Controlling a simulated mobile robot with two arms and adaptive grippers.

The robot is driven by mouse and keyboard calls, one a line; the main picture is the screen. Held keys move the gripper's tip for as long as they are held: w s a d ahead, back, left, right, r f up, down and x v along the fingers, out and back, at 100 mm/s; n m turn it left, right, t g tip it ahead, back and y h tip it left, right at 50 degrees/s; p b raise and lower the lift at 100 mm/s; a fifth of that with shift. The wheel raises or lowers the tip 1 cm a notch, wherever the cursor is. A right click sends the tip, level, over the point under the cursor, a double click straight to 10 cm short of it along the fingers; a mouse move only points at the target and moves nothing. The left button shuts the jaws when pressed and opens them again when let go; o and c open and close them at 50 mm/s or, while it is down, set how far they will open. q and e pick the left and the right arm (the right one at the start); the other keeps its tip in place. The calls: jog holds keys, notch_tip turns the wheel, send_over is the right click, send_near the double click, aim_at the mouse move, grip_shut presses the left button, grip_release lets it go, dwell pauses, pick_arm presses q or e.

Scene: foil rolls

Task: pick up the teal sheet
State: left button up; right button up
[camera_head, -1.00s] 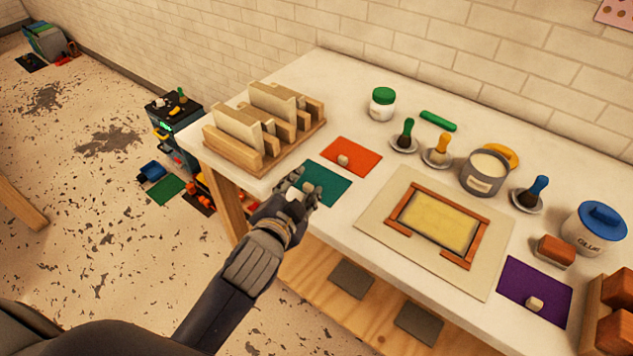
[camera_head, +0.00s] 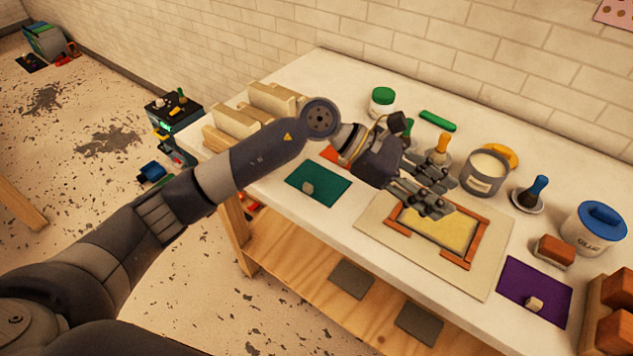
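The teal sheet (camera_head: 326,180) lies flat on the white worktop near its front left edge, with a small pale knob (camera_head: 308,188) on it. My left gripper (camera_head: 449,196) is to the right of the sheet, above the wooden frame with the yellow panel. Its fingers are apart, with nothing visible between them. My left arm passes above and behind the teal sheet. My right gripper is not in view.
An orange sheet (camera_head: 329,154) is mostly hidden behind my arm. The red-brown frame (camera_head: 479,243) lies on a beige board (camera_head: 384,240). Brushes, a grey pot (camera_head: 484,183) and a glue jar (camera_head: 594,237) stand at the right. A purple sheet (camera_head: 519,280) lies at front right.

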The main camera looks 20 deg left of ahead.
pick_arm(q)
jog(key=w+a+f+m+y, duration=0.1)
jog(key=w+a+f+y, duration=0.1)
jog(key=a+y, duration=0.15)
jog(key=w+a+f+m+y, duration=0.1)
jog(key=w+a+f+y, duration=0.1)
jog(key=a, duration=0.3)
jog(key=y+p, duration=0.2)
jog(key=y, duration=0.6)
send_over(308, 185)
jog(key=shift+m+h, duration=0.25)
jog(key=shift+m, duration=0.15)
jog(key=f, duration=0.4)
jog(key=shift+a, duration=0.2)
jog(key=shift+s+d+f+p, duration=0.1)
jog(key=shift+f+p, duration=0.2)
jog(key=shift+f, duration=0.35)
notch_tip(308, 185, down, 4)
jog(key=shift+d+r+p, duration=0.1)
jog(key=shift+r+p, duration=0.15)
jog(key=shift+p, duration=0.5)
jog(key=shift+f, duration=0.35)
grip_shut()
